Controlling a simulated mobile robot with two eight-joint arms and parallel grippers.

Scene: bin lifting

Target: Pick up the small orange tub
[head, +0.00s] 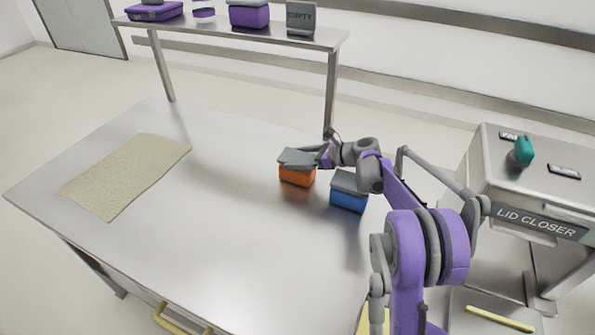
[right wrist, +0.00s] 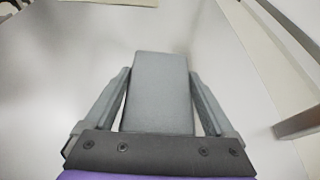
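The small orange tub (head: 297,176) with a grey lid stands on the metal table in the head view, left of a blue tub (head: 348,199) with a grey lid. My right gripper (head: 303,159) is at the lid of the orange tub, reaching in from the right. In the right wrist view the grey lid (right wrist: 160,92) lies between its two fingers, one along each side. Narrow gaps show between fingers and lid, so it looks open around the tub. The tub's body is hidden under the lid there. My left gripper is not in view.
A beige mat (head: 126,175) lies on the left of the table (head: 215,240); the middle is clear. A shelf (head: 225,32) behind holds purple containers and a grey box (head: 300,18). A lid closer machine (head: 530,190) with a teal part stands right.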

